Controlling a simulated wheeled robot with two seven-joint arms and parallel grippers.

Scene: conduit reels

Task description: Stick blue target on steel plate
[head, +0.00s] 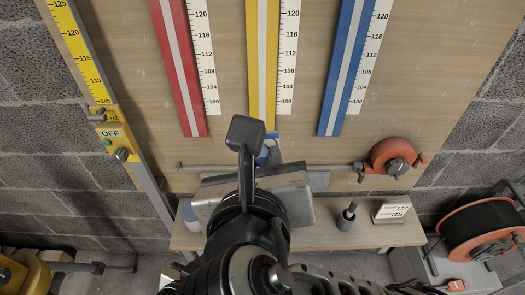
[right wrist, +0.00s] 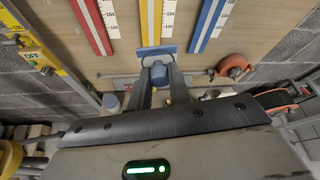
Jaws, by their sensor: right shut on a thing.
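My right gripper (right wrist: 160,82) is shut on the blue target, seen best in the right wrist view. The target has a flat blue face (right wrist: 156,49) and a round blue grip (right wrist: 159,72) between the two fingers. The face shows just below the lower end of the yellow rail; I cannot tell whether it touches anything. In the head view my right gripper (head: 268,160) is mostly hidden behind its own wrist, and only a little of the blue target (head: 265,150) shows. My left gripper is not seen.
Red (head: 181,65), yellow (head: 262,65) and blue (head: 345,65) rails with scales hang on the wooden board (head: 225,85). An orange reel (head: 393,158) sits at its lower right. A shelf (head: 345,236) below holds a dark peg and a number card (head: 391,211). A larger reel (head: 480,235) stands right.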

